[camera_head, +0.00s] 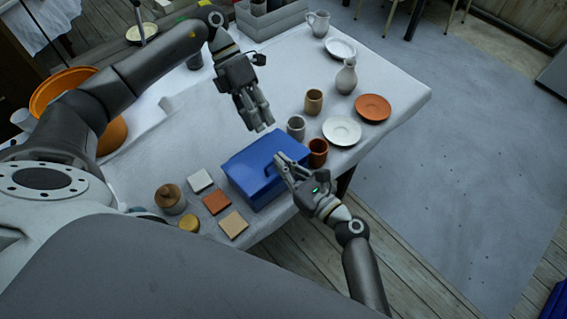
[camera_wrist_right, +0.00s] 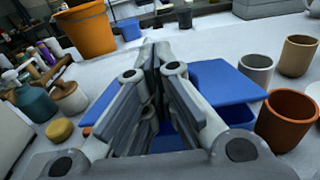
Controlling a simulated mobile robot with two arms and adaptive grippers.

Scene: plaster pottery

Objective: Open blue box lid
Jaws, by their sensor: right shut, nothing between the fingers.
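The blue box (camera_head: 252,166) stands near the table's front edge. Its top looks closed in the head view, with a handle-like part close to my right fingers. My right gripper (camera_head: 279,161) is at the box's right side, shut and empty, with its fingers over or against the box; contact is unclear. In the right wrist view, the right gripper (camera_wrist_right: 155,52) covers the middle of the blue box (camera_wrist_right: 225,82), and blue surfaces show on both sides of the fingers. My left gripper (camera_head: 261,124) hangs above the table behind the box; its finger gap is unclear.
A terracotta cup (camera_head: 318,152), a grey cup (camera_head: 296,127) and a white plate (camera_head: 342,130) stand close to the right of the box. Square tiles (camera_head: 216,203) and a lidded jar (camera_head: 170,198) lie to its left. An orange bucket (camera_wrist_right: 84,30) stands farther back.

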